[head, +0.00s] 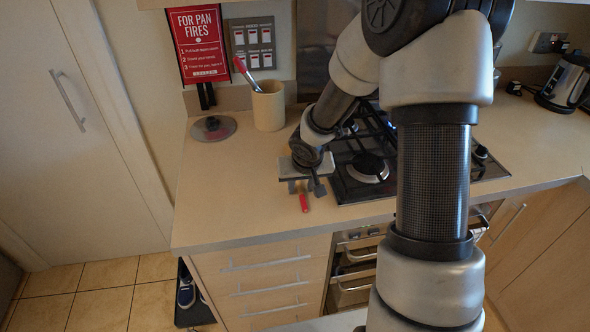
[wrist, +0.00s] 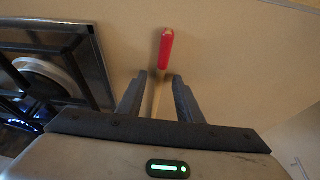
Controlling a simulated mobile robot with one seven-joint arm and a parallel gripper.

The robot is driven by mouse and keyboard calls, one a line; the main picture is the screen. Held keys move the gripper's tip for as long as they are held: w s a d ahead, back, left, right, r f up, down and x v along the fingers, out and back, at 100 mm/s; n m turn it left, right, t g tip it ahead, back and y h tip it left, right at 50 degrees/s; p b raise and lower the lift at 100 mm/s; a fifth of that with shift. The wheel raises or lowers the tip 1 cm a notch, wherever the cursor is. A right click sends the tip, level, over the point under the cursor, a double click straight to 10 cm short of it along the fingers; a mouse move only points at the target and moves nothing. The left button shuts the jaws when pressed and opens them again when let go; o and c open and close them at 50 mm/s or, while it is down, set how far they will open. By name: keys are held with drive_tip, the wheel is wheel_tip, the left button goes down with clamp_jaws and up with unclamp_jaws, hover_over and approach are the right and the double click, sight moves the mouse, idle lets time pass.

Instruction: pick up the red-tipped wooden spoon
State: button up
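A wooden utensil with a red tip (wrist: 166,48) lies on the counter; its pale wooden handle runs back between my fingers. In the head view its red end (head: 304,203) shows just in front of my gripper (head: 304,187). My gripper (wrist: 157,90) is open, pointing down, with one finger on each side of the handle and a gap visible. The far end is hidden under the gripper, so I cannot see its spoon bowl. Another red-ended utensil (head: 246,73) stands in a beige crock (head: 268,106) behind.
A gas hob (head: 350,183) lies right beside my gripper; it also shows at the left of the wrist view (wrist: 85,50). A round lid (head: 213,128) lies at the back left. The counter (head: 225,195) left of the gripper is clear. A kettle (head: 566,82) stands far right.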

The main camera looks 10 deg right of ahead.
clamp_jaws()
drive_tip(key=shift+r, duration=0.1)
wheel_tip(320, 180, up, 10)
drive_tip(key=p, duration=0.3)
drive_tip(key=shift+p, duration=0.4)
